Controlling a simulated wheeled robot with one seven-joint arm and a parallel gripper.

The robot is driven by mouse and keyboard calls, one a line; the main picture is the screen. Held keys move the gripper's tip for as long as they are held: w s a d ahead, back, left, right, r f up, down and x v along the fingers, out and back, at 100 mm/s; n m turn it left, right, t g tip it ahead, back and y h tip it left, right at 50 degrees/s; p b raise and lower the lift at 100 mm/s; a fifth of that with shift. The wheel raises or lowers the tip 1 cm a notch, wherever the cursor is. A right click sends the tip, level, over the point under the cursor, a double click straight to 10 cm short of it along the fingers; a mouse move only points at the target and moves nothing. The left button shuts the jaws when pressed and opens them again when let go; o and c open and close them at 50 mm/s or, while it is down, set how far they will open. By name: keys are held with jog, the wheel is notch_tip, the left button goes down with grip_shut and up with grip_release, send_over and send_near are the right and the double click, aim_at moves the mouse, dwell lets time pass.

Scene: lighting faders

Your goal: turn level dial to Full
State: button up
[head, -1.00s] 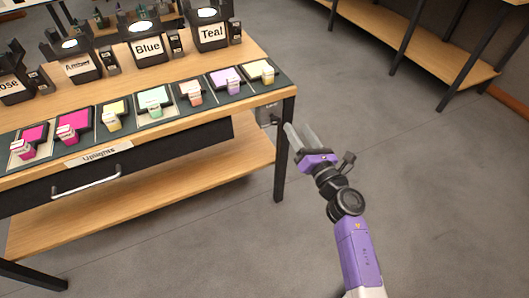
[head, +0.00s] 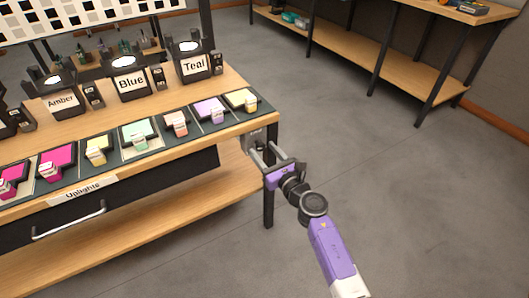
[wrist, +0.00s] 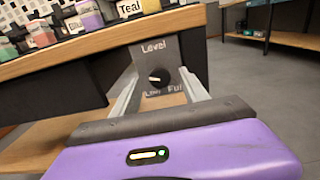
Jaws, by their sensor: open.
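The level dial (wrist: 157,77) is a small dark round knob with a light pointer mark, on a grey panel (wrist: 172,53) labelled "Level" above and "Low" and "Full" below. The panel is on the bench's right end. In the head view the panel (head: 254,138) shows only in part, and the knob cannot be made out. My gripper (head: 263,153) is at the bench's right end, its fingers pointing at the panel. In the wrist view my gripper (wrist: 160,92) is open, with one finger on each side of the dial; I cannot tell whether either touches it.
The wooden bench (head: 228,84) carries a row of coloured fader blocks and lamps labelled Amber, Blue and Teal. A black bench leg (head: 268,205) stands below my gripper. A drawer handle (head: 68,222) is at the front. Floor (head: 420,200) to the right is clear.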

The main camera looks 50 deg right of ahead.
jog(key=shift+w, duration=0.1)
grip_shut()
jog(key=shift+m, duration=0.3)
